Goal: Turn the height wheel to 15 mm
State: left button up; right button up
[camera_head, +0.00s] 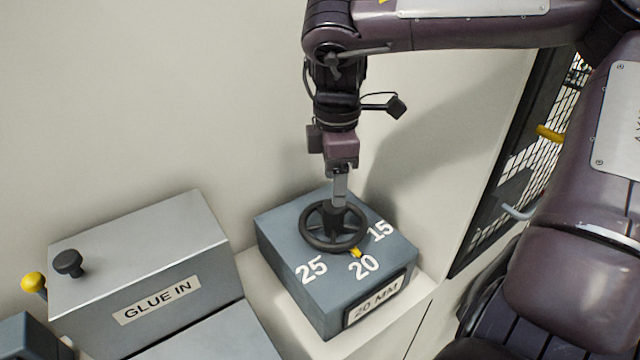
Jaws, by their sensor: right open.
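The height wheel (313,238) is a black handwheel on top of a blue-grey box (300,270). White numbers 25, 20 and 15 are marked around its front side. A yellow pointer (355,252) at the wheel's rim points at 20. A plate on the box's front reads 20 MM (377,300). My right gripper (337,203) comes down from above, with its fingers at the wheel's hub. It is open, though the gap between its fingers is hard to see from this side. My left gripper is out of view.
A grey GLUE IN box (140,255) with a black knob (68,263) stands at the left. A yellow-balled lever (33,282) is beside it. A pale wall rises behind. A black mesh panel (520,165) is at the right.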

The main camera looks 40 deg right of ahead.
aim_at(333, 220)
jog(key=f, duration=0.2)
jog(key=f+p, duration=0.1)
jog(key=f, duration=0.1)
jog(key=shift+s, duration=0.3)
jog(key=shift+w+f, duration=0.2)
jog(key=shift+f, duration=1.3)
jog(key=c, duration=1)
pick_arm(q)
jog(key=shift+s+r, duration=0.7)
